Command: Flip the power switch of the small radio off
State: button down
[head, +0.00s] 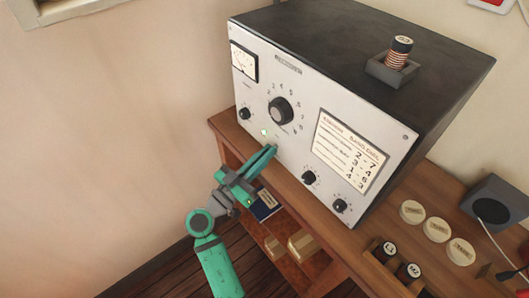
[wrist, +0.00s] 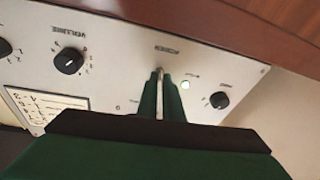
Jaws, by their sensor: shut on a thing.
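The radio (head: 255,95) is a boxy black set with a white front panel, standing on a wooden desk. In the wrist view its panel (wrist: 120,60) appears upside down. The power switch (wrist: 160,80) is a pale metal lever below the word POWER there. My green gripper (head: 271,150) reaches the lower panel edge; in the wrist view its fingers (wrist: 161,78) are shut on the lever, one on each side. The lever is hidden in the head view. A small lamp (wrist: 185,86) beside the switch glows white-green, also in the head view (head: 264,132).
Knobs sit close by: a small one (wrist: 219,100), the volume knob (wrist: 68,61) and a large dial (head: 281,111). The wooden desk (head: 225,128) edge is just below the panel. Round labelled discs (head: 437,229) and a grey speaker-like box (head: 497,207) are at right.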

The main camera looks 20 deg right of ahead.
jog(key=t+h, duration=0.1)
jog(key=f+n+t+h, duration=0.1)
jog(key=h, duration=0.1)
jog(key=f+t+h, duration=0.1)
jog(key=shift+w+d+t, duration=0.15)
jog(key=shift+d+t, duration=0.15)
jog(key=shift+t, duration=0.1)
jog(key=shift+n+h, duration=0.3)
jog(key=c, duration=1.9)
grip_release()
jog(key=shift+d, duration=0.1)
jog(key=shift+f, duration=0.1)
jog(key=shift+s+a+f, duration=0.2)
jog(key=shift+a+f, duration=0.1)
jog(key=shift+a, duration=0.1)
jog(key=v, duration=1)
jog(key=shift+s, duration=0.1)
jog(key=shift+d, duration=0.1)
